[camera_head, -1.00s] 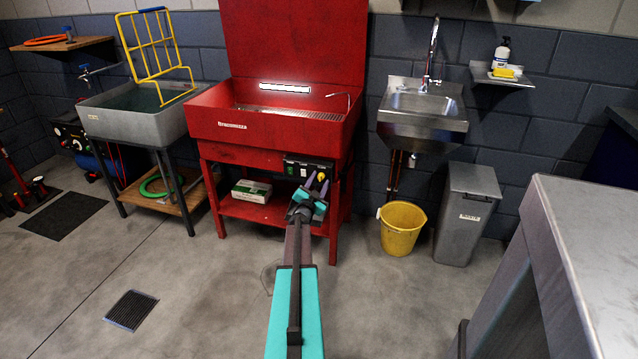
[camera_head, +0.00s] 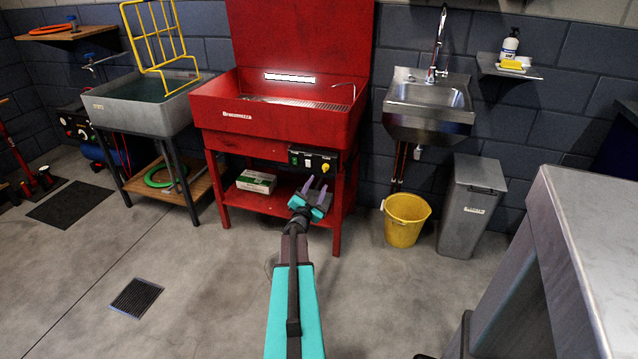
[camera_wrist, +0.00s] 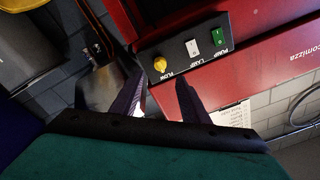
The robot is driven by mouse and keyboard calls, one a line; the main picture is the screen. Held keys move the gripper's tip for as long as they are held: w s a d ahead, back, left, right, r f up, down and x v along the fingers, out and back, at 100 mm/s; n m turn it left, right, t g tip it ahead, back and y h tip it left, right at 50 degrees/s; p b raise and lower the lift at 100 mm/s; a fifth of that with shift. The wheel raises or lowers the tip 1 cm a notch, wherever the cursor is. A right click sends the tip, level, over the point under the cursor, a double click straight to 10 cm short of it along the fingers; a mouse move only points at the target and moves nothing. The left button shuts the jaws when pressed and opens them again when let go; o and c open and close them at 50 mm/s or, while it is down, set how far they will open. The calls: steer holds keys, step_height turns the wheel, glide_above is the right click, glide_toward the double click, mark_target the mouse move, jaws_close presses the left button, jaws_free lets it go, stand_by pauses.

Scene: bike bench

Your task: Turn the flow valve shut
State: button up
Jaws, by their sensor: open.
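The flow valve is a yellow knob (camera_head: 325,167) at the right end of the black control panel (camera_head: 306,160) on the front of the red parts washer (camera_head: 270,125). In the wrist view, the yellow knob (camera_wrist: 160,64) sits beside the label FLOW, above and between my two purple fingers. My gripper (camera_head: 318,186) is in front of the washer, just below the panel in the head view. In the wrist view my gripper (camera_wrist: 158,92) is open and empty, apart from the knob.
The panel also has a white lamp switch (camera_wrist: 192,47) and a green pump switch (camera_wrist: 218,38). A box (camera_head: 256,181) lies on the washer's lower shelf. A yellow bucket (camera_head: 405,220) and grey bin (camera_head: 470,205) stand right. A workbench (camera_head: 590,230) is at near right.

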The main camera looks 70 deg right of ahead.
steer(key=shift+s+a+f, duration=0.1)
steer(key=shift+a+f, duration=0.05)
steer(key=shift+a, duration=1.05)
steer(key=shift+s+a+f, duration=0.1)
steer(key=shift+a, duration=1.05)
steer(key=shift+w, duration=0.15)
